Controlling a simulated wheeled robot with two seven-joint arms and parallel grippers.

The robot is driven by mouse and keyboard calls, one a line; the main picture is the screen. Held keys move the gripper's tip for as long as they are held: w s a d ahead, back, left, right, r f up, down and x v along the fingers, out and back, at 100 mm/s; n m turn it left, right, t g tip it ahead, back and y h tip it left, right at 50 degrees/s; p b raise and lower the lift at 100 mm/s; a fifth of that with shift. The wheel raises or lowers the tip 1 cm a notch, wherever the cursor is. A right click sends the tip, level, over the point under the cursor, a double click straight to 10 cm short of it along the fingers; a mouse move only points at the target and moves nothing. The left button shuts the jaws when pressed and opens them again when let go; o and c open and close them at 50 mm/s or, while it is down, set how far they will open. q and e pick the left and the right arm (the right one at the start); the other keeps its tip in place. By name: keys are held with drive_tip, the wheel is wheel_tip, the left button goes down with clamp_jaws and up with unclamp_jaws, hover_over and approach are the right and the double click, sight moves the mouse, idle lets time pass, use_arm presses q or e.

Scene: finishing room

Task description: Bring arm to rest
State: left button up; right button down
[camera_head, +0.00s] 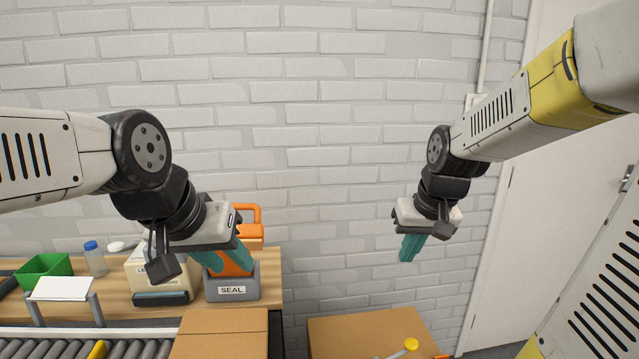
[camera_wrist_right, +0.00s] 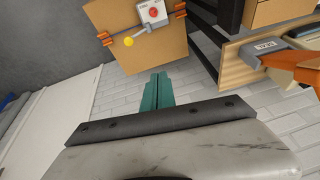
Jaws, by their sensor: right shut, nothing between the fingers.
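My right gripper (camera_head: 407,257) hangs in the air in front of the brick wall, at the right of the head view. Its teal fingers are shut together with nothing between them; they also show in the right wrist view (camera_wrist_right: 158,90). My left gripper (camera_head: 230,268) points down over the wooden bench at the left. Its two teal fingers are apart, in front of an orange tool in the grey holder marked SEAL (camera_head: 232,290). No object is seen held between the left fingers, though the orange behind them partly hides the gap.
A green bin (camera_head: 43,268), a blue-capped bottle (camera_head: 95,260) and a cream label box (camera_head: 160,278) stand on the bench (camera_head: 262,255). A roller conveyor (camera_head: 130,350) runs in front. A brown board (camera_head: 345,335) with a yellow knob (camera_head: 411,344) is below the right gripper.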

drive_tip(key=s+a+r+t, duration=0.1)
drive_tip(key=s+a+r, duration=0.1)
drive_tip(key=s, duration=0.4)
drive_tip(key=s+a+r+t+y, duration=0.1)
drive_tip(key=s+r, duration=0.3)
drive_tip(key=s, duration=0.2)
drive_tip(key=shift+a+r, duration=0.2)
drive_tip(key=shift+a, duration=0.2)
drive_tip(key=shift+s, duration=0.1)
